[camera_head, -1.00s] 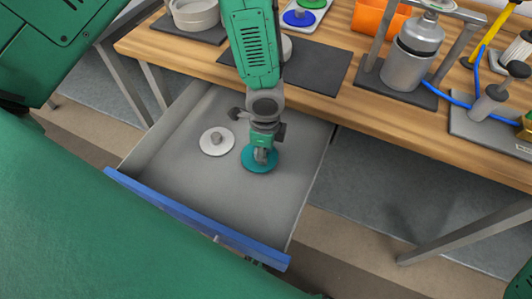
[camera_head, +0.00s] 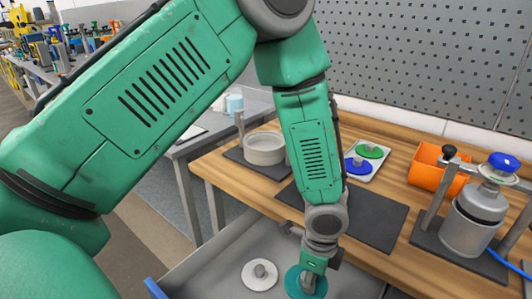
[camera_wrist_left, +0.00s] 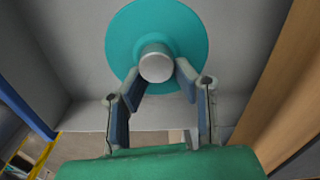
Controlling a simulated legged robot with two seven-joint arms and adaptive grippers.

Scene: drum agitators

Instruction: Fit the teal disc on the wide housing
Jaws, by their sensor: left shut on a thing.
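The teal disc (camera_head: 295,284) is in the open drawer at the bottom of the head view, partly hidden by my left gripper. In the left wrist view the disc (camera_wrist_left: 124,38) shows its flat face and a grey central knob (camera_wrist_left: 156,64). My left gripper (camera_head: 311,287) points down and is shut on this knob, one finger on each side. I cannot tell whether the disc is clear of the drawer floor. A wide, low, pale round housing (camera_head: 265,150) stands on a dark mat at the back left of the bench. My right gripper is out of view.
A white disc with a grey knob (camera_head: 260,275) lies in the drawer left of the teal one. On the bench are a dark mat (camera_head: 372,218), a tray with green and blue discs (camera_head: 368,164), an orange bin (camera_head: 425,169) and a tall metal drum (camera_head: 470,225) in a frame.

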